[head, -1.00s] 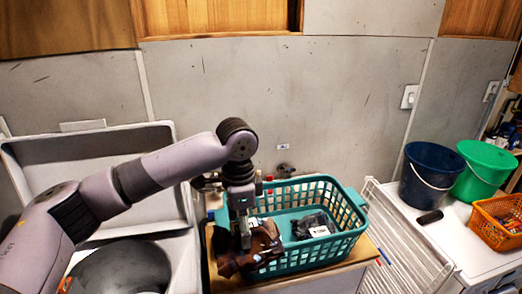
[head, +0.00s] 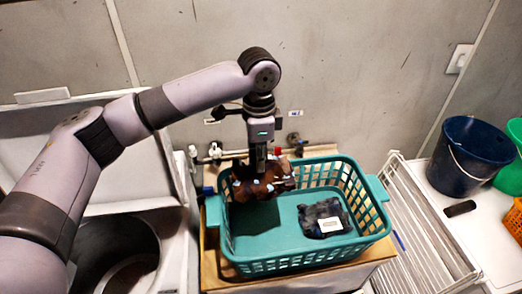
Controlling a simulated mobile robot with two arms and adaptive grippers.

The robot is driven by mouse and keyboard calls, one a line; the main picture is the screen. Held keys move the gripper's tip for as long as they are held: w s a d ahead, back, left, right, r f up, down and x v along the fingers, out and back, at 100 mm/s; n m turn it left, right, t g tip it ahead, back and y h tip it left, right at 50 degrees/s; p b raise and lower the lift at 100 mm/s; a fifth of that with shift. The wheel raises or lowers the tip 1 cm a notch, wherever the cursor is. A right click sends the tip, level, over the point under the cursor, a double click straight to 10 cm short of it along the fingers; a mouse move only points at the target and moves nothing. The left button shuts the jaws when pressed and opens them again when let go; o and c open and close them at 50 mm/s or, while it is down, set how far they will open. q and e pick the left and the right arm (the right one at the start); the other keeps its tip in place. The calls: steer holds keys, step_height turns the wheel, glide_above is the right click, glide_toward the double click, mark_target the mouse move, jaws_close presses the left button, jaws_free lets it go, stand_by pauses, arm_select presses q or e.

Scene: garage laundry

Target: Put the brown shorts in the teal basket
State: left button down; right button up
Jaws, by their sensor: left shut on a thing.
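The brown shorts (head: 258,185) are a crumpled bundle hanging from my left gripper (head: 261,170), which is shut on them. The teal basket (head: 290,266) stands on a wooden-topped cabinet in the lower middle of the head view. The shorts are over the left back part of the basket, and a dark shadow lies on the basket floor below them. Whether they touch the basket's back rim I cannot tell. A dark folded item with a white label (head: 324,218) lies on the basket floor at right. My right gripper is not in view.
A washer with an open lid (head: 110,258) stands at left. Taps (head: 215,152) are behind the basket. A white drying rack (head: 428,235) leans at its right. Further right, a navy bucket (head: 459,160) and a dark small object (head: 460,208) are on a white surface.

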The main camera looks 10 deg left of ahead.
mark_target(259, 176)
arm_select(q)
steer(key=shift+f, duration=0.8)
step_height(259, 176, down, 4)
steer(key=b, duration=0.2)
steer(key=shift+f+b, duration=0.25)
steer(key=shift+b, duration=0.15)
steer(key=shift+f, duration=1)
step_height(259, 176, down, 13)
steer(key=b, duration=0.3)
steer(key=shift+f, duration=0.2)
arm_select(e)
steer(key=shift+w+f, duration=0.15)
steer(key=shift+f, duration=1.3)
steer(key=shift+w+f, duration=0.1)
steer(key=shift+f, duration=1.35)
